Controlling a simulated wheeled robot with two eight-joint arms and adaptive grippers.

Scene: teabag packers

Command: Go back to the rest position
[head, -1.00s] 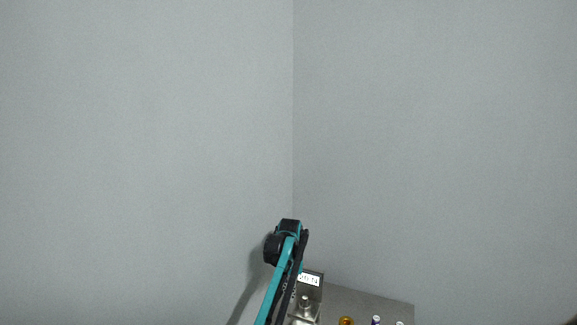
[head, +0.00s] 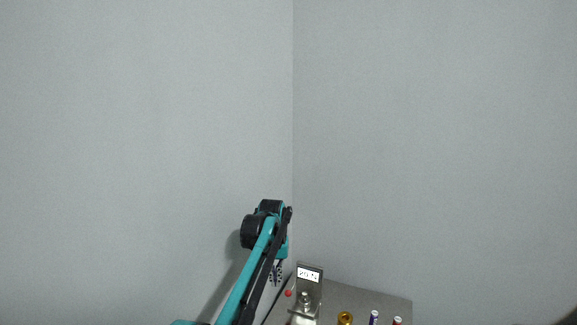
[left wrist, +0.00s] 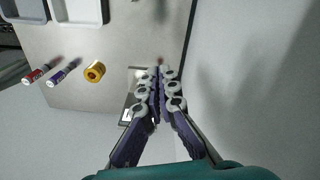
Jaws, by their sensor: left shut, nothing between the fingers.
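My left gripper (head: 276,272) hangs down from the end of my teal and black left arm, just left of the device with a display (head: 309,275). In the left wrist view its two purple-padded fingers (left wrist: 158,82) are together, with nothing between them. They are above the table and partly hide the device (left wrist: 127,112) behind them. My right gripper does not show in either view.
The grey table (head: 365,296) stands in a corner between plain walls. On it are a gold ring-shaped item (left wrist: 95,71), a purple tube (left wrist: 58,77) and a red tube (left wrist: 37,74). Two trays (left wrist: 80,21) lie at the wrist view's top left. A wall is close on the arm's left.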

